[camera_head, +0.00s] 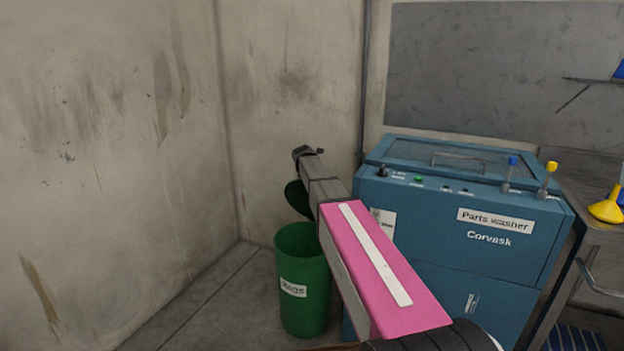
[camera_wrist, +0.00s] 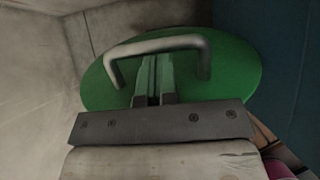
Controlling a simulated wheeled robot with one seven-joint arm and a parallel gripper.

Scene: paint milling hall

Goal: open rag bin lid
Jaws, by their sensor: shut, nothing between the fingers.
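The green rag bin (camera_head: 303,285) stands on the floor by the wall corner, its white label facing me. Its mouth shows open at the front. The dark green lid (camera_head: 296,198) stands raised and tilted at the back of the bin, partly hidden by my arm. In the wrist view the round lid (camera_wrist: 233,68) fills the middle, with a grey bar handle (camera_wrist: 158,46) arching across it. My gripper (camera_wrist: 154,66) is shut and empty, its fingers within the handle's arch, close to the lid. I cannot tell whether they touch it.
A blue parts washer (camera_head: 470,240) stands just right of the bin and my arm. Bare walls (camera_head: 110,130) close in at the left and behind. A bench with a yellow funnel (camera_head: 606,210) is at the far right. The floor (camera_head: 215,300) left of the bin is clear.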

